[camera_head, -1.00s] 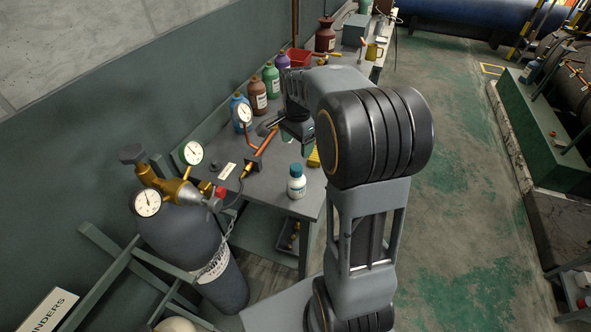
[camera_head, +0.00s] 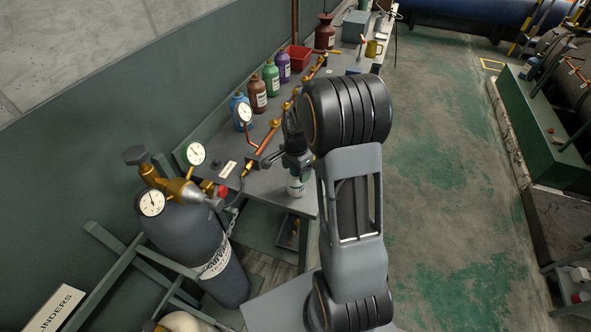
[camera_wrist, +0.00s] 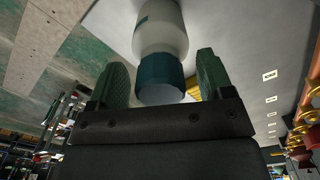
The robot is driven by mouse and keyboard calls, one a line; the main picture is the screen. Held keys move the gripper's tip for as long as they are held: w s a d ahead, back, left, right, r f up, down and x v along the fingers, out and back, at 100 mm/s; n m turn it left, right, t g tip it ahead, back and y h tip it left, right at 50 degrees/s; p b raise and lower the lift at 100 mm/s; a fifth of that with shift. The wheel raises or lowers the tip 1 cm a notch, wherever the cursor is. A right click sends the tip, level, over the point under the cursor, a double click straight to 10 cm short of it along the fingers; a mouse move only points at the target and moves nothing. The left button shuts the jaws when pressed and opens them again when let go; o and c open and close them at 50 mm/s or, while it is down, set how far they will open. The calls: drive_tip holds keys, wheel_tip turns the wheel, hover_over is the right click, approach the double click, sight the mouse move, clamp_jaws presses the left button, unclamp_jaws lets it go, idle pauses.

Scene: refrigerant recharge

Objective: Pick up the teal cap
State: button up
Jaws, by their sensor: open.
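The teal cap (camera_wrist: 160,76) sits on a white bottle (camera_wrist: 160,28), which shows upside down in the wrist view. The cap lies between the two green finger pads of my gripper (camera_wrist: 161,66), with a visible gap on each side. My gripper is open and does not hold it. In the head view the white bottle (camera_head: 297,187) stands on the grey bench, right below my gripper (camera_head: 296,170). The cap is hidden there by my gripper.
A copper pipe with brass valves (camera_head: 275,124) runs along the grey bench (camera_head: 262,185). Several coloured bottles and a red bin (camera_head: 298,58) stand behind it. A grey gas cylinder (camera_head: 205,245) with gauges is at the left. The floor at right is clear.

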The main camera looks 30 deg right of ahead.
drive_tip(key=shift+f, duration=0.25)
drive_tip(key=shift+c, duration=0.3)
drive_tip(key=c, duration=0.8)
drive_tip(key=shift+r, duration=0.1)
